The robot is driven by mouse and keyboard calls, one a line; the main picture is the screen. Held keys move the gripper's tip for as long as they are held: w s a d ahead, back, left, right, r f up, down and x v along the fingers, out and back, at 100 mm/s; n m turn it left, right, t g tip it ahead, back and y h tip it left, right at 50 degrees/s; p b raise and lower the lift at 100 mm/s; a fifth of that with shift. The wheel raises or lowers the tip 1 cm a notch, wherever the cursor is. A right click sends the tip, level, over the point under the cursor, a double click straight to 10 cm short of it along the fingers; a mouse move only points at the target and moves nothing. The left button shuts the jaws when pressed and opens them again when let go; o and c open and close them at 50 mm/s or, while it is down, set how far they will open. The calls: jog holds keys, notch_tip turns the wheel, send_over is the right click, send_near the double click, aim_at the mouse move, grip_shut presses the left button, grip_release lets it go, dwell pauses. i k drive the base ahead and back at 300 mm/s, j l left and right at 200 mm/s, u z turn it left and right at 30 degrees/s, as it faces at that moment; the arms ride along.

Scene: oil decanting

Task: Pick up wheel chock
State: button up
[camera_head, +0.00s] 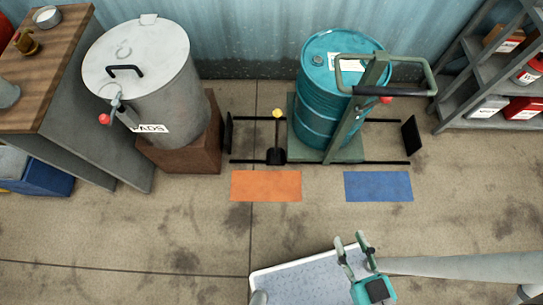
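What looks like the wheel chock (276,156) is a small black block on the floor between two dark rails, just left of the drum trolley (335,156). An upright rod with a yellow knob rises from it. The trolley carries a teal drum (322,90) and has a green-grey handle. My gripper (350,238) is at the lower middle right, over the edge of a pale tray-like surface (300,283). Its two fingers are apart with nothing visible between them. It is well below and to the right of the chock in the picture, not touching it.
An orange floor mark (266,186) and a blue floor mark (378,187) lie before the rails. A grey drum (165,85) with a tap sits on a brown stand at left, beside a workbench (50,60). Shelves (480,75) stand at right. Open floor lies between.

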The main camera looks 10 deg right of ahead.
aim_at(276, 156)
jog(key=i+l, duration=0.2)
jog(key=i, duration=0.4)
jog(key=i+l+z, duration=0.15)
jog(key=i, duration=0.4)
